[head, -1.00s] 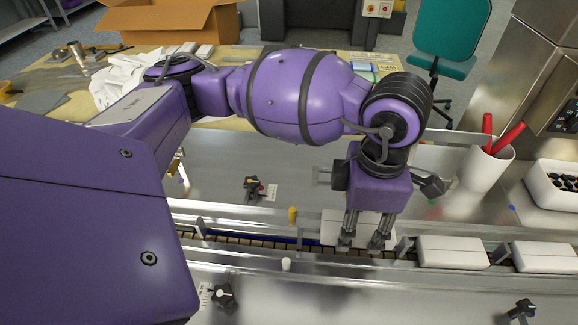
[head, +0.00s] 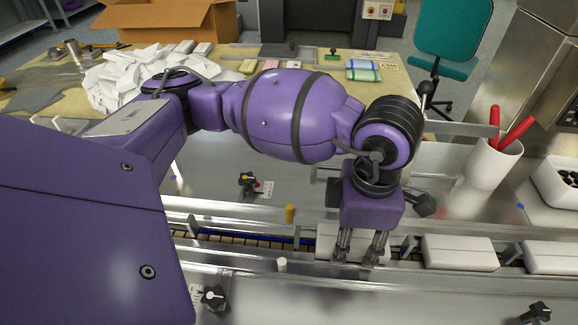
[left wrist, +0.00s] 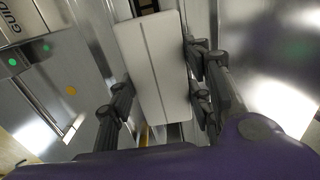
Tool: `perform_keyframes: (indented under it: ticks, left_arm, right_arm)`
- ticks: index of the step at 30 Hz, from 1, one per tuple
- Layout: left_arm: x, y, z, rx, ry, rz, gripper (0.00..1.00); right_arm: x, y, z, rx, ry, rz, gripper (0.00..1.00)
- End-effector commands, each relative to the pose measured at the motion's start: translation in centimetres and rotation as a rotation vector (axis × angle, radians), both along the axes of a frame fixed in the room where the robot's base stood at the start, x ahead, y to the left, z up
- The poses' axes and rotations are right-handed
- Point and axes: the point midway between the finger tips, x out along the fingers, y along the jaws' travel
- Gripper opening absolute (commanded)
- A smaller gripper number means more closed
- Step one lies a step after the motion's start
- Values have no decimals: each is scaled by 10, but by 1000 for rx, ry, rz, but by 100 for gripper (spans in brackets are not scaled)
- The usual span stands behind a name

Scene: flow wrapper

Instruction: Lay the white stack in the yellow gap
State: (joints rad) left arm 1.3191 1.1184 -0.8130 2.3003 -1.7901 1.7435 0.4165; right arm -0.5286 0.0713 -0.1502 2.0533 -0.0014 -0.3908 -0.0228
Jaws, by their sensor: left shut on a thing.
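The white stack (head: 325,242) is a flat, pale block in the conveyor channel, partly hidden by my left gripper (head: 358,250). The left gripper comes down from above, shut on the stack. In the left wrist view the stack (left wrist: 155,65) is long, with a lengthwise line, and the dark fingers (left wrist: 160,95) stand along both long sides. I cannot tell which part of the channel is the yellow gap, or whether the stack rests on the bottom. My right gripper is not in view.
Further white stacks (head: 460,253) (head: 555,258) lie in the channel to the right, between upright pushers. A stretch of conveyor with a blue strip (head: 262,238) is free to the left. A white cup with red handles (head: 490,165) and a white bin (head: 545,195) stand behind right.

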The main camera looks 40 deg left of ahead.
Motion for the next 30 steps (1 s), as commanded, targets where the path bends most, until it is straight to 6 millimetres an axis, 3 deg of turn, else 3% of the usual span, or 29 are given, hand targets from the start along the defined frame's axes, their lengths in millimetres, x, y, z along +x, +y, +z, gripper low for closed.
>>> perform_keyframes:
  ticks: [5,6,10,22,30]
  left_arm:
    - [-2,0,-3,2,6,-1,31]
    - [-2,0,-3,2,6,-1,51]
    - [-2,0,-3,2,6,-1,68]
    - [0,-1,5,0,0,-1,68]
    - [1,-1,56,-1,-4,-2,68]
  right_arm:
    - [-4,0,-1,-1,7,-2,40]
    - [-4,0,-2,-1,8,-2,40]
    - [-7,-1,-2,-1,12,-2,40]
    - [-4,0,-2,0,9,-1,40]
    - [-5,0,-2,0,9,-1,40]
